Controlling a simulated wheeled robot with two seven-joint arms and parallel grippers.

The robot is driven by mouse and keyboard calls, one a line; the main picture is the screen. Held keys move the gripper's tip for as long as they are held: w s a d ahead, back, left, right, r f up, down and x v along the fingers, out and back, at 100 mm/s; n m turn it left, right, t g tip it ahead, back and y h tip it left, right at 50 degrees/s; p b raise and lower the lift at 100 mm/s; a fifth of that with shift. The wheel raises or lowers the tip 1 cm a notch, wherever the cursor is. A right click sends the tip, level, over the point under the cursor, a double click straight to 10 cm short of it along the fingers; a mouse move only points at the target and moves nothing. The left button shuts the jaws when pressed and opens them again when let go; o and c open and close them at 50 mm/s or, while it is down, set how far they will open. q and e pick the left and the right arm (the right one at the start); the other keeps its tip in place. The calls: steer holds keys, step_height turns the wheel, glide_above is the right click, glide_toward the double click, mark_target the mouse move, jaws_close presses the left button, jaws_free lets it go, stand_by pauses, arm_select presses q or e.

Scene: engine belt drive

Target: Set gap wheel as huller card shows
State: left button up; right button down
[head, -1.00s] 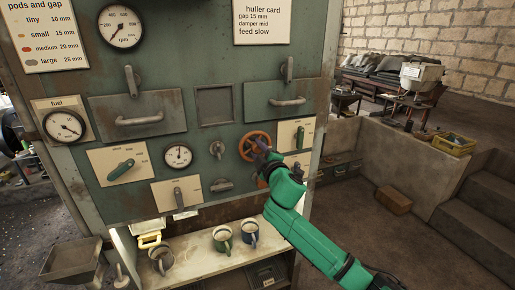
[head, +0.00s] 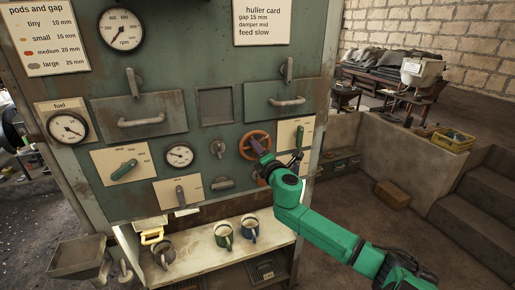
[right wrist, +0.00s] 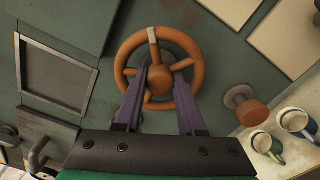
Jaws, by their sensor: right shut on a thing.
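The gap wheel appears to be the orange spoked handwheel (head: 256,138) on the green panel; the right wrist view shows it (right wrist: 184,54) with a pale mark at the top of its rim. My right gripper (head: 262,148) is shut on the wheel, its purple fingers (right wrist: 160,84) on either side of the hub. The huller card (head: 262,22) reads gap 15 mm, damper mid, feed slow. A small round gauge (head: 179,156) sits left of the wheel; its scale is too small to read. My left gripper is not in view.
Levers on pale plates (head: 294,134) flank the wheel, and an orange-brown knob (right wrist: 252,113) sits close by. Mugs (head: 223,235) stand on the shelf below. Drawer handles (head: 287,102) jut from the panel above. A low wall stands at right.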

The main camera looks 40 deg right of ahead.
steer(key=shift+n, duration=0.6)
steer(key=c, duration=0.8)
jaws_free()
steer(key=b+v, duration=0.2)
steer(key=v, duration=1.2)
steer(key=shift+s+a+b, duration=0.1)
steer(key=shift+s+b, duration=0.2)
